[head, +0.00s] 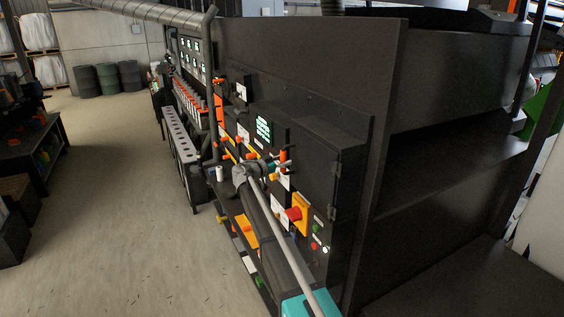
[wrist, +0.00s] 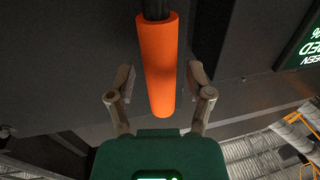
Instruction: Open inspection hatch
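An orange cylindrical handle (wrist: 161,70) on a dark bar fills the middle of the wrist view. My gripper (wrist: 160,84) is open, with one finger on each side of the handle. A gap shows between each finger and the handle. In the head view my gripper (head: 276,166) is at the front of the dark machine, beside a small upright orange handle (head: 284,156). A dark door-like panel (head: 318,178) with hinge-like fittings on its right edge lies just right of it and looks shut. I cannot tell for certain that this panel is the inspection hatch.
A lit green-text screen (head: 264,130) is above my gripper. A red knob on a yellow plate (head: 296,214) and small buttons (head: 316,236) are below. A row of orange-topped levers (head: 188,103) runs along the machine. The floor (head: 120,190) to the left is clear.

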